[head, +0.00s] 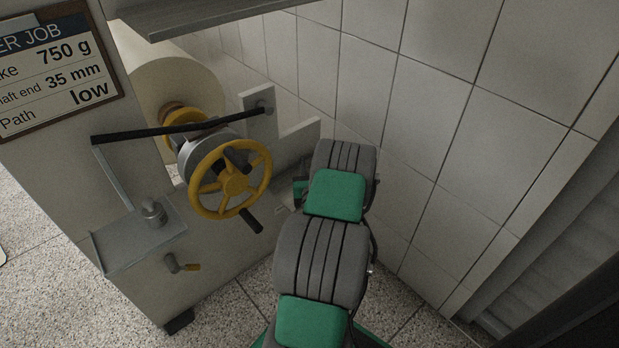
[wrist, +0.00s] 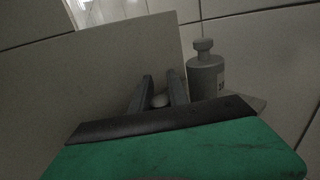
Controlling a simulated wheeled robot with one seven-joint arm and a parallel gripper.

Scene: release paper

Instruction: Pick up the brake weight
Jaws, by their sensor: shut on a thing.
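In the wrist view my gripper (wrist: 160,88) has its two dark fingers close together, shut on a small pale rounded thing (wrist: 160,101), which looks like the knob of the brake weight. The rest of that weight is hidden behind the dark edge of my gripper body. In the head view my arm hides the gripper and the held thing. A small grey metal weight (head: 153,212) stands on the grey shelf (head: 128,245) at left.
A yellow handwheel (head: 232,181), a paper roll (head: 185,75) and a dark lever bar (head: 165,133) are left of my arm. A job card (head: 60,65) reads 750 g, 35 mm and low. A tiled wall (head: 430,115) stands close on the right.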

